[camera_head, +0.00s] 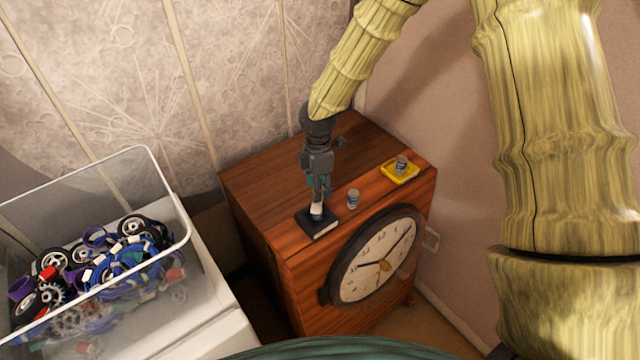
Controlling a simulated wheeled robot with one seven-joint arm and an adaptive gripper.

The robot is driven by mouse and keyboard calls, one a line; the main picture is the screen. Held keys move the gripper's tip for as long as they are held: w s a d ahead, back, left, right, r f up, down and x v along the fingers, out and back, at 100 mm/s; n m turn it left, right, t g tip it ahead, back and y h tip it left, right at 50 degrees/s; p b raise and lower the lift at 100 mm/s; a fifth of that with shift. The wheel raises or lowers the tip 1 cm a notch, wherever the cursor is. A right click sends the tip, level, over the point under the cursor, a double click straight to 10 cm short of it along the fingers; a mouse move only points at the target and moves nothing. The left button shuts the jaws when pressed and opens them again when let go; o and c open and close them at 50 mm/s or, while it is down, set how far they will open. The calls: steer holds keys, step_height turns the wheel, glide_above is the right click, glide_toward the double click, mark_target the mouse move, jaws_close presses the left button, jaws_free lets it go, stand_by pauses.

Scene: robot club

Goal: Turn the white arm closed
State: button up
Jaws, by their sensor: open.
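My gripper (318,196) points down over a black book-like block (319,227) on top of a brown wooden cabinet (268,184). A small pale, can-like object (317,211) is at its fingertips, on or just above the block. The jaws are open; I cannot tell whether they touch that object.
A round dark-rimmed clock (378,262) is at the cabinet's front. A small can (353,199) stands near the top's front edge, another (401,165) on a yellow tray (391,177). A clear bin (185,235) of wheels and parts is at left. Walls close behind and right.

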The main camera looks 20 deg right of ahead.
step_height(320, 180, up, 12)
steer(key=shift+w, duration=0.2)
stand_by(0.4)
stand_by(0.4)
